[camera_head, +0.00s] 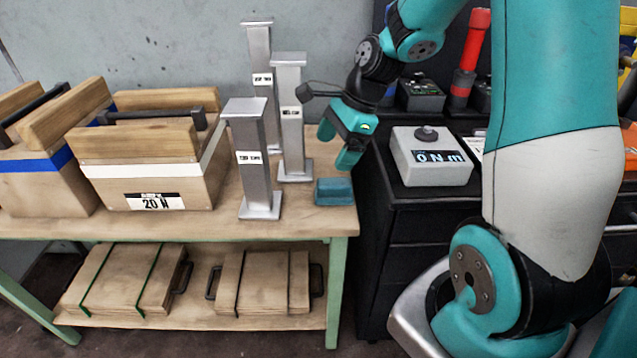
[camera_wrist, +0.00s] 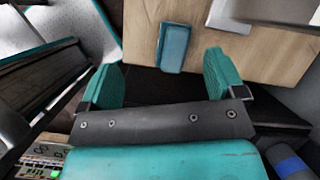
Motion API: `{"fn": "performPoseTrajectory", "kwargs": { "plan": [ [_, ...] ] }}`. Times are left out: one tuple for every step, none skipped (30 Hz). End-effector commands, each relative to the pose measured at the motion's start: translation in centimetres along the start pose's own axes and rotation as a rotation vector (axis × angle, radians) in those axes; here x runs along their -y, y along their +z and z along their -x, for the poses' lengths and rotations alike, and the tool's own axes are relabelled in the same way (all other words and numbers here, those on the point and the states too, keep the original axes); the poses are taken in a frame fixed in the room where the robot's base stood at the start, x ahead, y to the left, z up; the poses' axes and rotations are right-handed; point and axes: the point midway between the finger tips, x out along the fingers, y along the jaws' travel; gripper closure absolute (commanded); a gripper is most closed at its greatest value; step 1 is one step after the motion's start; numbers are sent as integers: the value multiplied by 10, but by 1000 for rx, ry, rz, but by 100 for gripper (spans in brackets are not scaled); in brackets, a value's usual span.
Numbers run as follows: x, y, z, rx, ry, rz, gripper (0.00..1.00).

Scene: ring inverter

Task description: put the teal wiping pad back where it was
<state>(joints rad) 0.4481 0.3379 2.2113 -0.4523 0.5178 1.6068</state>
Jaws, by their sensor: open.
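The teal wiping pad (camera_head: 334,191) lies flat on the wooden table (camera_head: 110,226) near its right front corner, beside the base of the nearest metal post. In the wrist view the pad (camera_wrist: 174,47) lies on the wood beyond the fingertips, apart from them. My gripper (camera_head: 340,145) is above the table's right edge, over and slightly behind the pad in the head view. Its two teal fingers are spread with nothing between them, as the wrist view also shows (camera_wrist: 166,80). Nothing shows where the pad was before.
Three metal posts (camera_head: 250,165) stand left of the pad. Wooden boxes with black handles (camera_head: 150,165) fill the table's left. A black cabinet (camera_head: 440,235) with a grey meter (camera_head: 430,158) stands close on the right, across a dark gap. Wooden cases (camera_head: 265,282) lie on the lower shelf.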

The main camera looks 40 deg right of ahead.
Motion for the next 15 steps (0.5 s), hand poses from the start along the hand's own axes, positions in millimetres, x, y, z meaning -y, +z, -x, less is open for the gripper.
{"fn": "performPoseTrajectory", "kwargs": {
  "plan": [
    [-12, 31, 6, 5, 13, 196, 11],
    [-23, 49, 9, 9, 24, 334, 11],
    [-38, 73, 14, 17, 39, 533, 11],
    [-52, 90, 17, 25, 50, 691, 11],
    [-67, 106, 21, 35, 61, 847, 11],
    [-87, 124, 25, 51, 75, 1053, 11],
    [-103, 137, 29, 64, 84, 1205, 11],
    [-118, 147, 32, 77, 91, 1350, 11],
    [-138, 158, 36, 97, 99, 1534, 11],
    [-152, 165, 39, 112, 104, 1663, 11],
    [-165, 170, 42, 127, 108, 1782, 11],
    [-181, 176, 45, 145, 110, 1926, 11],
    [-192, 178, 47, 159, 112, 2020, 11],
    [-200, 180, 49, 171, 114, 2103, 11],
    [-210, 182, 50, 186, 113, 2195, 11]
  ]
}}
